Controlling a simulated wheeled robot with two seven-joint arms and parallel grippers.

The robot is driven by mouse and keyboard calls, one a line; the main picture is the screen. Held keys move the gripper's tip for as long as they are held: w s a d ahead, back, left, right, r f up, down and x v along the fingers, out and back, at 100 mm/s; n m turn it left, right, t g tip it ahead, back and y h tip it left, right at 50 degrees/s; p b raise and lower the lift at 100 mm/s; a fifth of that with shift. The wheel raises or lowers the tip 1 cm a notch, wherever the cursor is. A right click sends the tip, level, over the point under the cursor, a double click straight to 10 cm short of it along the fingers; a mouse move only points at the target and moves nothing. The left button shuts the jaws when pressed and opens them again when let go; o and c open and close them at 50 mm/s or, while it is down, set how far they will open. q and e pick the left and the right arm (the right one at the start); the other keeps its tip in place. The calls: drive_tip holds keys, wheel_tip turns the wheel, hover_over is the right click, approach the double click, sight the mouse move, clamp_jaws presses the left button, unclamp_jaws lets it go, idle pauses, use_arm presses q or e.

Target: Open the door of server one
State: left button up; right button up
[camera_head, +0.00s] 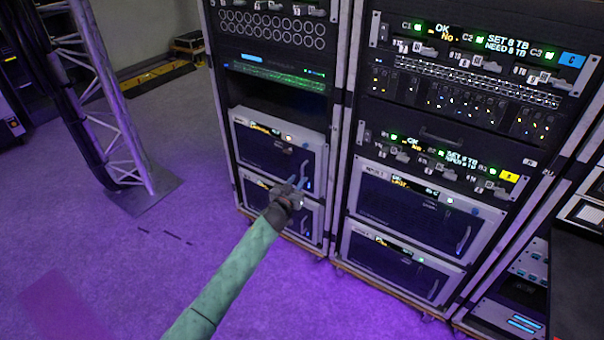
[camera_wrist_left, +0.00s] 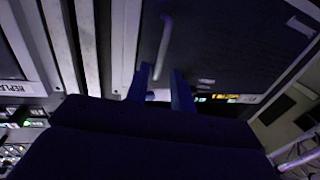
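The left rack holds two stacked servers with dark doors, an upper one (camera_head: 264,150) and a lower one (camera_head: 262,197). The door labels are too small to read, so I cannot tell which is server one. A slim upright handle (camera_head: 305,171) is at the right side of the upper door. My left gripper (camera_head: 297,181) is in front of this side, its fingers parted. In the left wrist view a door (camera_wrist_left: 215,50) fills the top, and its pale handle (camera_wrist_left: 163,42) runs down between the two fingers (camera_wrist_left: 161,88). I cannot tell whether they touch it. My right gripper is out of view.
A right rack stands close beside, with an upper server (camera_head: 415,212) and a lower one (camera_head: 395,268). A truss upright (camera_head: 125,130) stands on a base plate at the left. The purple floor (camera_head: 130,265) in front is largely clear.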

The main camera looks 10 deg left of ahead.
sight(302, 173)
use_arm(q)
drive_tip(key=shift+w+d, duration=0.2)
drive_tip(key=shift+w, duration=1.2)
drive_tip(key=shift+w+d, duration=0.2)
drive_tip(key=shift+w, duration=1.15)
drive_tip(key=shift+c, duration=0.2)
clamp_jaws()
